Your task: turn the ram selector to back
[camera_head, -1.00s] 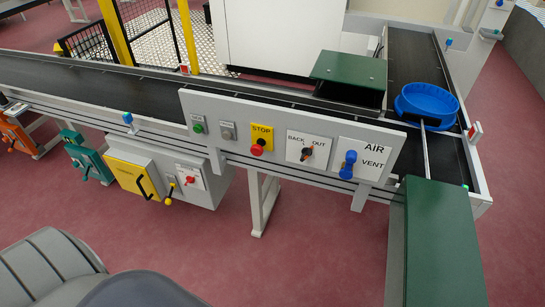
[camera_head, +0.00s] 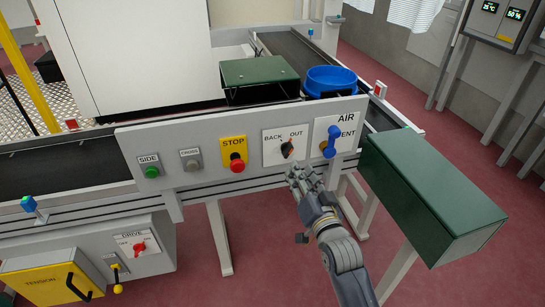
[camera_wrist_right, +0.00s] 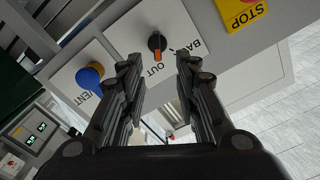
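The ram selector is a black knob with an orange pointer (camera_head: 287,149) on a white plate marked BACK and OUT (camera_head: 272,154). It also shows in the right wrist view (camera_wrist_right: 156,42), where the orange end points toward the word OUT. My right gripper (camera_head: 299,172) is just in front of and below the knob in the head view. In the right wrist view (camera_wrist_right: 160,68) its fingers are spread and empty, with the knob beyond the gap between the tips and no visible contact. My left gripper is out of view.
The blue AIR/VENT lever (camera_head: 330,143) is close on the right of the selector. The red STOP button (camera_head: 237,163) is on its left. A green box (camera_head: 425,195) stands right of my right arm. A blue tub (camera_head: 331,80) sits behind the panel.

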